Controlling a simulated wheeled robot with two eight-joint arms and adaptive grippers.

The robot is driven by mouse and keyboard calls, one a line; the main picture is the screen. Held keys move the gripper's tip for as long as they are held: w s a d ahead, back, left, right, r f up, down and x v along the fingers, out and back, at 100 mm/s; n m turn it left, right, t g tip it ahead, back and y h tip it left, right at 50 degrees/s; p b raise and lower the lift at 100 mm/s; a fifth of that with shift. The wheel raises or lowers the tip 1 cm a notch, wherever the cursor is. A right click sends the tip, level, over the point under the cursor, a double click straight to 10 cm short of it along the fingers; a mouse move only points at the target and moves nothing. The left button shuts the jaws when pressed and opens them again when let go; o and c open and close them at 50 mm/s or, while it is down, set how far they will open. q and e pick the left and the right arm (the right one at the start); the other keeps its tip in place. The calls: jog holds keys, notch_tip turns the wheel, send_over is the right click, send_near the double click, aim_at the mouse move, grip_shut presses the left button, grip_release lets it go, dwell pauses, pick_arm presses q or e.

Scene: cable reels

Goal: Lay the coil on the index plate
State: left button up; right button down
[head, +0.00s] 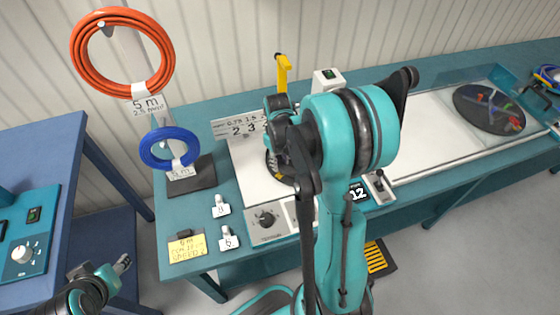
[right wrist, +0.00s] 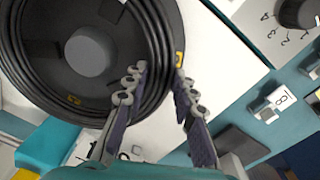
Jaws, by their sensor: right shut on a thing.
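My right gripper (right wrist: 160,78) is shut on a black cable coil (right wrist: 160,32), with one finger on each side of its strands at the rim. Under the coil lies a round dark index plate (right wrist: 40,62) with a grey hub (right wrist: 88,50) and small yellow marks. I cannot tell whether the coil rests on the plate or hangs just above it. In the head view my right arm hides most of the plate and coil, and the right gripper (head: 277,140) points down there. My left gripper (head: 122,264) is at the lower left, away from the bench; its jaw state is unclear.
An orange coil (head: 83,72) and a blue coil (head: 150,155) hang on a stand. A knob panel (head: 264,221), tagged pieces (head: 228,239) and a yellow note (head: 187,248) lie along the bench front. A yellow-handled lever (head: 283,72) stands behind. A clear-walled area holds a dark disc (head: 480,110).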

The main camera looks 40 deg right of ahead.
jog(key=shift+f, duration=0.3)
jog(key=shift+f+b, duration=0.15)
jog(key=shift+b, duration=0.15)
jog(key=c, duration=0.5)
grip_release()
jog(key=shift+r+p, duration=3.05)
jog(key=shift+r, duration=1.05)
